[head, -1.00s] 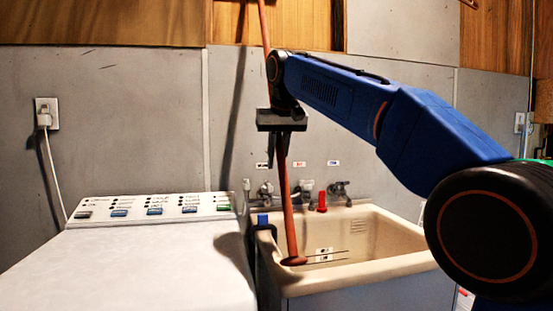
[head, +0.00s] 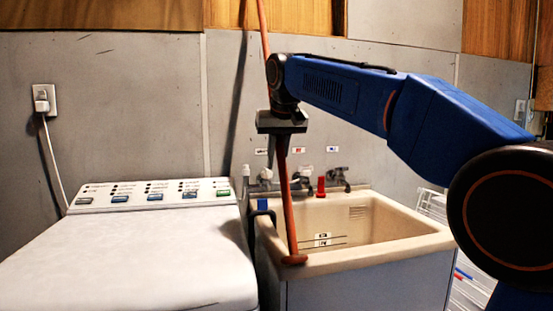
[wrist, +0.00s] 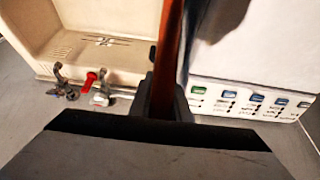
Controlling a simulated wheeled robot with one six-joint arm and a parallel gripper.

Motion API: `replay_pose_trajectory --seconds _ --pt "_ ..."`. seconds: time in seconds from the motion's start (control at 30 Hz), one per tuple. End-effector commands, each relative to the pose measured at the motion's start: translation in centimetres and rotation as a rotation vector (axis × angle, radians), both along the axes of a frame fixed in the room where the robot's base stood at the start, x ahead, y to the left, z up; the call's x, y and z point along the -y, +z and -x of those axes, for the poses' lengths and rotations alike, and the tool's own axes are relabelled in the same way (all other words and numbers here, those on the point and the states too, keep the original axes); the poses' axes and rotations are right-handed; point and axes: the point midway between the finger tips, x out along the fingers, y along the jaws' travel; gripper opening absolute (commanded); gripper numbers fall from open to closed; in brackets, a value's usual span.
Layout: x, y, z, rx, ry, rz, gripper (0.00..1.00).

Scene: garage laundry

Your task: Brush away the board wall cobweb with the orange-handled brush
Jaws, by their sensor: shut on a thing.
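My gripper (head: 281,148) is shut on the long orange-brown handle (head: 288,205) of the brush. The handle stands nearly upright, tilted slightly left at the top, and runs out of the top of the head view. Its rounded lower end shows in front of the sink's near left rim; I cannot tell if they touch. The brush head is out of view. In the wrist view the handle (wrist: 168,60) passes between the jaws. I cannot make out any cobweb on the grey board wall (head: 130,120) or the wood panels (head: 400,17).
A cream utility sink (head: 385,248) with several taps and a red fitting (head: 321,187) stands below the handle. A white washing machine (head: 130,255) is at the left. A plugged outlet (head: 44,98) is on the wall. White wire racks (head: 470,280) stand right of the sink.

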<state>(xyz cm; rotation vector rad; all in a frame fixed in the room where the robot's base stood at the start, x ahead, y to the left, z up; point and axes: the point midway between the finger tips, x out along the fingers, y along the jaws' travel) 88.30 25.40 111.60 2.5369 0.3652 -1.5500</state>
Motion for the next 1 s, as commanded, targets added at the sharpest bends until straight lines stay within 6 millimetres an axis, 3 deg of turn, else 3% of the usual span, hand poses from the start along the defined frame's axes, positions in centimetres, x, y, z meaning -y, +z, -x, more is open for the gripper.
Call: replay_pose_trajectory --seconds 0.03,0.43,1.0 --pt "0.2 -0.7 -0.3 -0.011 -0.002 0.007 0.0" --pt "1.5 -0.8 -0.6 -0.013 -0.003 0.01 0.0" --pt "-1.1 -0.8 0.2 -0.013 0.0 0.008 0.0"
